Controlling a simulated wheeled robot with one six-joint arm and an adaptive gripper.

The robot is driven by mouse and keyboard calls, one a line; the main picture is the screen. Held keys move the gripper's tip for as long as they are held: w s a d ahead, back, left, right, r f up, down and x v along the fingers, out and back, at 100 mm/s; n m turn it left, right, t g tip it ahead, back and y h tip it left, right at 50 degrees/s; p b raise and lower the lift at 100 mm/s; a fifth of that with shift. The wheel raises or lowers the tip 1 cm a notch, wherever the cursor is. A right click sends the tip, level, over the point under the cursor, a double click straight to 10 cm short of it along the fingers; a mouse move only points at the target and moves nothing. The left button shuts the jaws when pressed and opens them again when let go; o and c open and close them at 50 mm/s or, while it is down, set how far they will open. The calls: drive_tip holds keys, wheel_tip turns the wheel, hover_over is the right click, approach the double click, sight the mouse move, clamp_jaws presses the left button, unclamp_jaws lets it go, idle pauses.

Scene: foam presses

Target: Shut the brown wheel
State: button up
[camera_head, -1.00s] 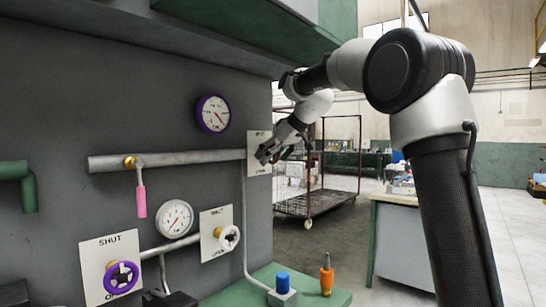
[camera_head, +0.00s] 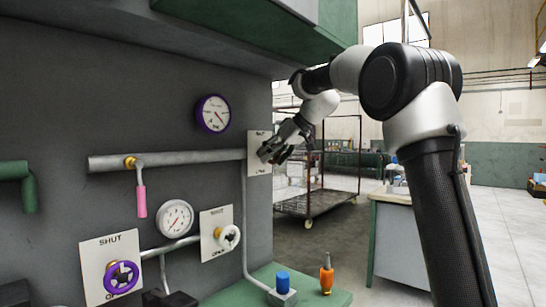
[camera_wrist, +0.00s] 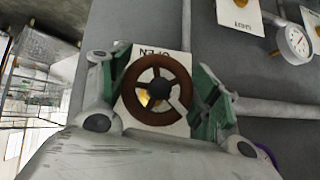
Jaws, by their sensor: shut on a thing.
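The brown wheel (camera_wrist: 146,88) shows in the wrist view, round with spokes and a dark hub, in front of a white placard (camera_wrist: 178,58) with upside-down "OPEN" lettering. My gripper (camera_wrist: 165,80) has its green-padded fingers on either side of the rim and is shut on the wheel. In the head view my gripper (camera_head: 271,152) is at the right end of the upper grey pipe, against the placard (camera_head: 259,140). It hides the wheel there.
A purple wheel (camera_head: 121,277) and a white wheel (camera_head: 229,237) sit lower on the panel. A pink-handled lever (camera_head: 141,202) hangs from the pipe. Gauges (camera_head: 213,113) are nearby. A green bench (camera_head: 240,293) holds a blue knob (camera_head: 282,281) and an orange bottle-shaped object (camera_head: 326,275).

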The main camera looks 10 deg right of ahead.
drive_tip(key=m+g+y, duration=0.1)
drive_tip(key=m+y, duration=0.1)
drive_tip(key=y, duration=0.1)
drive_tip(key=shift+g, duration=0.4)
drive_tip(key=m+g+y, duration=0.1)
drive_tip(key=m+y, duration=0.1)
drive_tip(key=y, duration=0.1)
drive_tip(key=shift+r, duration=0.1)
drive_tip(key=shift+a+m+g+y, duration=0.1)
drive_tip(key=shift+m+g+y, duration=0.2)
drive_tip(key=o, duration=1)
drive_tip(key=v, duration=1.2)
drive_tip(key=shift+s, duration=0.1)
